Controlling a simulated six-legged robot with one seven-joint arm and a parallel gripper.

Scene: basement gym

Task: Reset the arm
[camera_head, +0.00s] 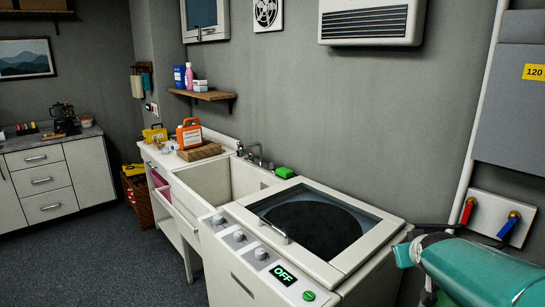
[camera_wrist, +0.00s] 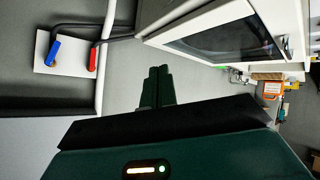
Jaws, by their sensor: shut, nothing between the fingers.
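My gripper (camera_wrist: 158,88) shows in the wrist view as two dark green fingers held close together, shut and empty. It points toward the grey wall, with the washing machine (camera_wrist: 225,38) on the right and the valve plate on the left. In the head view my teal arm comes in at the lower right, beside the washing machine (camera_head: 350,262); the fingertips cannot be made out there.
The washing machine's lid (camera_head: 318,222) is down and its panel reads OFF. A sink (camera_head: 215,185) with a faucet and a green sponge (camera_head: 285,173) adjoins it. A valve plate (camera_head: 492,215) with red and blue handles is on the wall. Open carpet (camera_head: 100,255) lies left.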

